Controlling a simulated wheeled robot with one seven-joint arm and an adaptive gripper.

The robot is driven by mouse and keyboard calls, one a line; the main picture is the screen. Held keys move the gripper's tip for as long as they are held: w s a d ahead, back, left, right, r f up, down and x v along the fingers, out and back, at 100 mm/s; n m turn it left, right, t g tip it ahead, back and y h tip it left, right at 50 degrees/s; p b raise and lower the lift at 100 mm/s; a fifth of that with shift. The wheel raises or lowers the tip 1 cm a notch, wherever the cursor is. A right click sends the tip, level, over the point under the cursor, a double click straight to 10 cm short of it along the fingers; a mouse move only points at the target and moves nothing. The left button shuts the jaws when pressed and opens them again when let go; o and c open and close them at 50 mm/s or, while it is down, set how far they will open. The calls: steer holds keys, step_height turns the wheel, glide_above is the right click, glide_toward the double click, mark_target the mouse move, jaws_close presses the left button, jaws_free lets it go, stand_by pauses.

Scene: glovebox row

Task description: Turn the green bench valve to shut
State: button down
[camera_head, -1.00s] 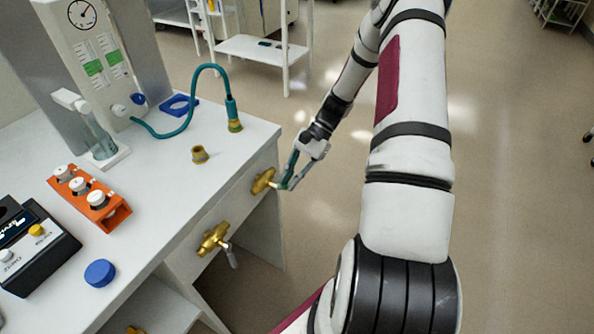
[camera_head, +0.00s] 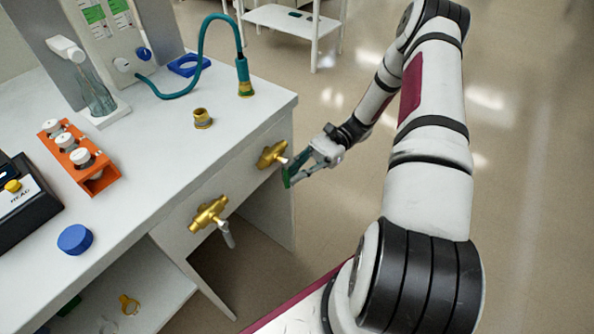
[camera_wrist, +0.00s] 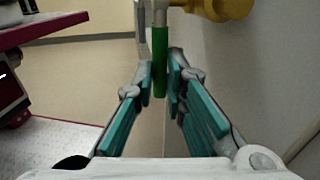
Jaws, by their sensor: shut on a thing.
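The green bench valve has a brass body (camera_head: 272,154) on the front face of the bench, near its right corner. Its green handle (camera_wrist: 160,60) runs lengthwise between my fingertips in the wrist view, below the valve's brass body (camera_wrist: 222,8) and pale stem. My gripper (camera_head: 292,174) is shut on the green handle, with teal finger pads on either side. In the head view it reaches the handle from the right, and the fingers partly hide the handle there.
A second brass valve (camera_head: 208,214) with a grey handle sits nearby on the same bench front. The white bench (camera_head: 160,150) carries an orange vial rack (camera_head: 95,177), a blue cap (camera_head: 75,239), a brass fitting (camera_head: 202,118) and a teal hose (camera_head: 208,45). Open floor lies right.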

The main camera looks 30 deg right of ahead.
steer(key=shift+s+f, duration=0.1)
steer(key=shift+f, duration=0.05)
stand_by(0.3)
steer(key=c, duration=1.9)
jaws_free()
steer(key=shift+a, duration=0.1)
steer(key=d, duration=0.4)
steer(key=w+d, duration=0.1)
steer(key=d, duration=0.3)
steer(key=w+d, duration=0.1)
steer(key=d, duration=0.3)
